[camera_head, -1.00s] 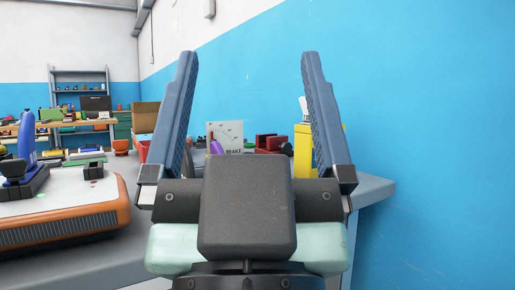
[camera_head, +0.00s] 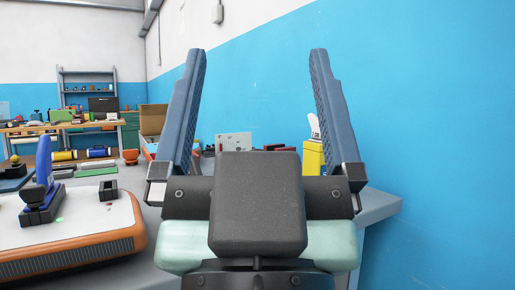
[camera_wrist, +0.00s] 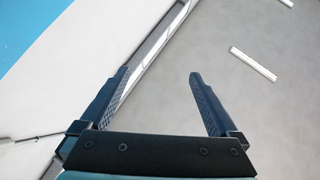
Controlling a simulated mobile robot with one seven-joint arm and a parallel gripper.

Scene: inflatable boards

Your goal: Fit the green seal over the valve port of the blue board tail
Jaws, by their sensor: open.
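My gripper (camera_head: 258,52) is open and empty, with its two blue-grey fingers pointing up and spread wide in the head view. In the wrist view my gripper (camera_wrist: 162,75) is also open, with nothing between its fingers. A white board with an orange rim (camera_head: 75,235) lies at the left on the grey table. A blue fin (camera_head: 44,163) stands upright on it in a black base. A tiny green spot (camera_head: 60,219) shows beside that base; I cannot tell whether it is the seal. I cannot make out a blue board tail or a valve port.
A yellow bottle (camera_head: 313,158) stands behind my right finger on the grey table (camera_head: 385,206). An open cardboard box (camera_head: 154,118) and a white panel (camera_head: 233,142) are farther back. A blue and white wall (camera_head: 430,120) closes the right side. The wrist view faces wall and ceiling lights (camera_wrist: 253,64).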

